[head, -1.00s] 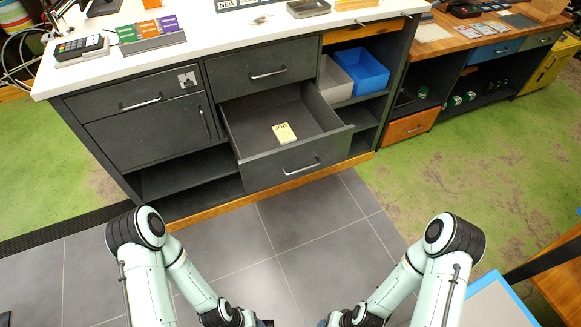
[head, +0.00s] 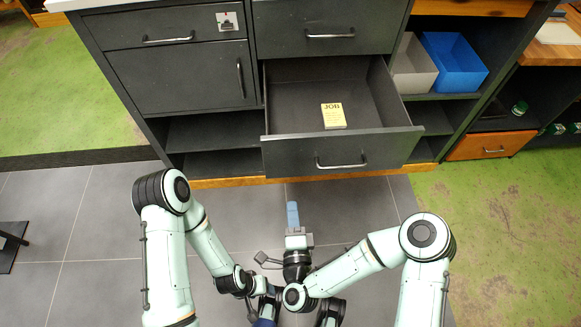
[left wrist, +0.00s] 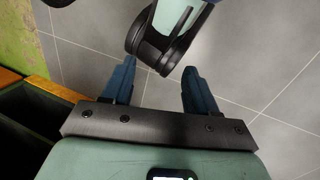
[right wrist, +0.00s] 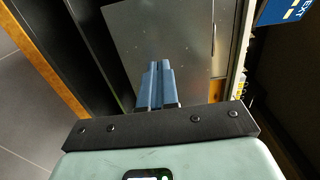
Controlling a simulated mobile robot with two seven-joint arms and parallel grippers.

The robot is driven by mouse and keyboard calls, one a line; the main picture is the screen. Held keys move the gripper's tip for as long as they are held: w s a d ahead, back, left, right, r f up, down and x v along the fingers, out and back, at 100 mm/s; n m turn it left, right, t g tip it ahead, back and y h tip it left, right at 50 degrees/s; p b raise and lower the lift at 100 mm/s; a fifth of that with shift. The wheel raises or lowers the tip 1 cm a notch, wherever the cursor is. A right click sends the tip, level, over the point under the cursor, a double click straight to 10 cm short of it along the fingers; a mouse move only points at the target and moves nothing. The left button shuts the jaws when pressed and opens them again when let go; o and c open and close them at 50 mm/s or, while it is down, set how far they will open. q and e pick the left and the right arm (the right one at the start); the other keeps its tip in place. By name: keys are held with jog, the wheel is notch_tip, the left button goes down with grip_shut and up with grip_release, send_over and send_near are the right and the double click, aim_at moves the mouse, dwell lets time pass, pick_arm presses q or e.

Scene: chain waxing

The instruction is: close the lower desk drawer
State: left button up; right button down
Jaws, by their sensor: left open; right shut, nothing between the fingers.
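The lower desk drawer (head: 390,148) is pulled out from the dark grey desk, with its bar handle (head: 342,166) on the front and a yellow JOB pad (head: 333,116) inside. My right gripper (head: 293,214) is shut and empty. It is low in front of the desk, in line with the left part of the drawer front and apart from it in the head view. In the right wrist view its blue fingers (right wrist: 156,85) lie together before a dark grey panel. My left gripper (left wrist: 157,82) is open and empty; the head view cuts most of it off at the bottom edge.
Above the open drawer is a shut upper drawer (head: 330,28). A shut cabinet door (head: 180,78) is to its left. Open shelves with a blue bin (head: 453,62) and a grey bin (head: 412,68) are to its right. The tiled floor (head: 110,225) in front is clear.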

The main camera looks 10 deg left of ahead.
aim_at(287, 161)
pick_arm(q)
jog(key=shift+w+a+f+t+b, duration=0.15)
jog(key=shift+w+a+f+b, duration=0.15)
jog(key=shift+w+f, duration=0.1)
jog(key=shift+w+a+f+t+b, duration=0.15)
jog(key=shift+w+f+b, duration=0.1)
jog(key=shift+w, duration=0.15)
pick_arm(e)
jog(key=x, duration=1.3)
